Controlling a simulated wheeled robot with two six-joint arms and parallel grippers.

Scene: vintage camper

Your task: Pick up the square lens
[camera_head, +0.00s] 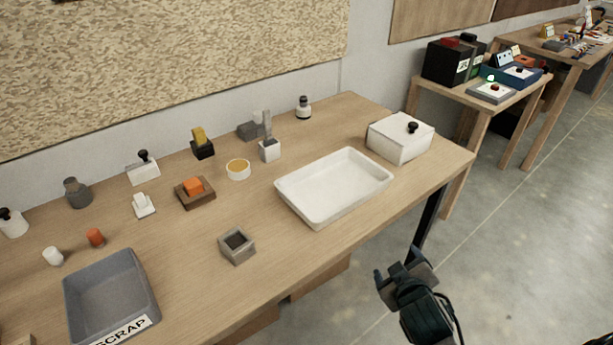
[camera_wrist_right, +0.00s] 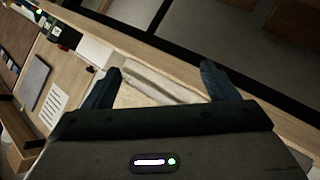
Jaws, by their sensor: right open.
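No thing in the head view is plainly marked as the square lens. The closest match I see is a small grey square piece with a dark recessed centre (camera_head: 237,246), lying near the table's front edge; I cannot be sure that it is the lens. My right gripper (camera_head: 397,268) is open and empty, off the table's front edge, to the right of that piece and apart from it. In the right wrist view its two fingers (camera_wrist_right: 158,82) are spread, with a pale tray-like shape beyond them. My left gripper is not in view.
A white tray (camera_head: 283,190) and a white box with a black knob (camera_head: 398,140) stand on the right of the wooden table (camera_head: 290,265). A grey SCRAP bin (camera_head: 151,290) is at front left. Several small items line the back. The front middle is mostly clear.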

